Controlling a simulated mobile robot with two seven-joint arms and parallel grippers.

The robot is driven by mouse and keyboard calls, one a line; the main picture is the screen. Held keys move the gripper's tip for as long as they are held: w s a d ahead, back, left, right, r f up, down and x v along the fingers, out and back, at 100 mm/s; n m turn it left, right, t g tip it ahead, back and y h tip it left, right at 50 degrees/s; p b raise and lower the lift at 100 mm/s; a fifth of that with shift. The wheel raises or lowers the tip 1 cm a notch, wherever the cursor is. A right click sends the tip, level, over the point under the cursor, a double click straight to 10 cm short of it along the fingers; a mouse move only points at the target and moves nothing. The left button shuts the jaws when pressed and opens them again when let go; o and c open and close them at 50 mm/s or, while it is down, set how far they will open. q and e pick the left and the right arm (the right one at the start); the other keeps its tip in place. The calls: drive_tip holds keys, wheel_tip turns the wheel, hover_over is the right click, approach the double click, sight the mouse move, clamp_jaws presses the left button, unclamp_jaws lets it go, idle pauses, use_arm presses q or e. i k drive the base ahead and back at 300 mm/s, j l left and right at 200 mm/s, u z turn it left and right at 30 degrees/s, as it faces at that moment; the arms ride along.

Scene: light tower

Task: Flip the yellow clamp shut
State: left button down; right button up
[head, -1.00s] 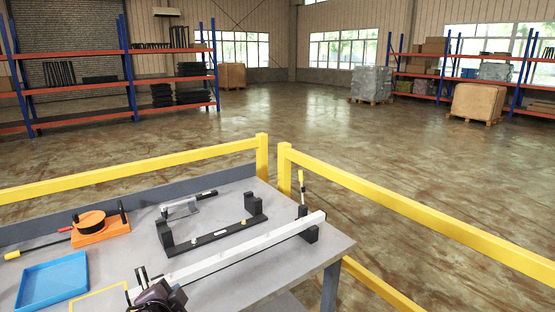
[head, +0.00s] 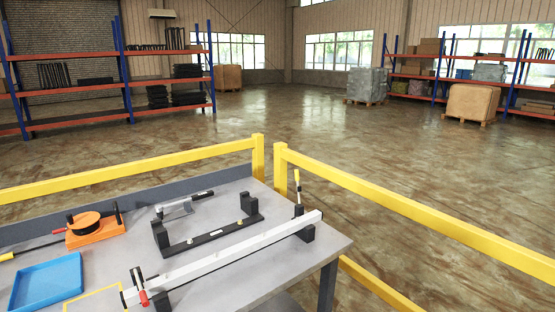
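The yellow clamp (head: 297,183) is at the far right end of a long white bar (head: 235,255) on the grey workbench. Its yellow-tipped handle stands upright, above a dark block (head: 304,231) that supports the bar. A clamp with red parts (head: 142,296) is at the near left end of the bar. Neither of my grippers is in view.
The workbench (head: 243,289) also holds a black bracket (head: 208,239), a grey-bladed tool (head: 180,206), an orange block with a round top (head: 95,234) and a blue tray (head: 47,281). Yellow railings (head: 400,211) run behind and right of the bench.

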sight(297, 171)
drive_tip(key=u, duration=0.7)
drive_tip(key=l+u, duration=0.45)
drive_tip(key=u, duration=0.2)
drive_tip(key=k+l+u, duration=0.1)
drive_tip(key=u, duration=0.25)
drive_tip(key=k+l+u, duration=0.25)
drive_tip(key=l, duration=0.2)
drive_tip(key=k+l+u, duration=0.2)
drive_tip(key=l, duration=0.2)
drive_tip(key=k+l, duration=0.4)
drive_tip(key=l+u, duration=0.05)
drive_tip(key=l, duration=0.1)
